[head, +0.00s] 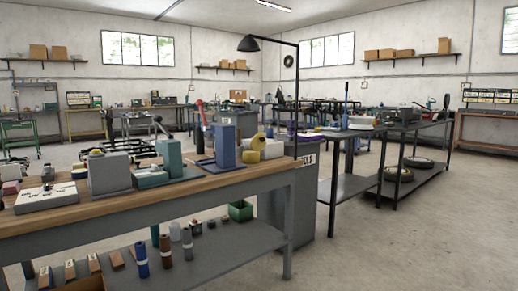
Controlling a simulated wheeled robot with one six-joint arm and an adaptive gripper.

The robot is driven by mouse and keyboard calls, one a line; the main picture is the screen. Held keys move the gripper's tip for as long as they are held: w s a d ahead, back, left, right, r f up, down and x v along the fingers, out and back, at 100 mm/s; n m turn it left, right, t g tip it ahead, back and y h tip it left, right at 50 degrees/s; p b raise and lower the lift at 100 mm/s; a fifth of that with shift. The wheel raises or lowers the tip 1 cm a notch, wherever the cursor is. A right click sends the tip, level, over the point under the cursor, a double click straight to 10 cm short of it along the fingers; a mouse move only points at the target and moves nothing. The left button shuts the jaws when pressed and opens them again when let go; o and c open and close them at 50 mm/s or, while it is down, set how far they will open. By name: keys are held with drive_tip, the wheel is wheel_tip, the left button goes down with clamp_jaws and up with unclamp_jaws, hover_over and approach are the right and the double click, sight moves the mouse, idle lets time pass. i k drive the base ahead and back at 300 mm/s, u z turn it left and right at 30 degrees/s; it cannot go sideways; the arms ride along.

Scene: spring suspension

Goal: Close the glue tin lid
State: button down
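I cannot make out a glue tin or its lid for certain in the head view. The near workbench (190,193) has a wooden top crowded with small items. A yellow rounded item (258,142) and pale roll-like items beside it sit near its far right end. They are too small to identify. My gripper is not in view.
A grey machine (109,173) and a blue-grey upright block (225,146) stand on the workbench. A dark metal table (402,130) stands further right. The floor (400,245) at right is clear.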

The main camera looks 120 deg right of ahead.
sight(258, 142)
drive_tip(key=z, duration=4.65)
drive_tip(key=i, duration=2)
drive_tip(key=u, duration=0.25)
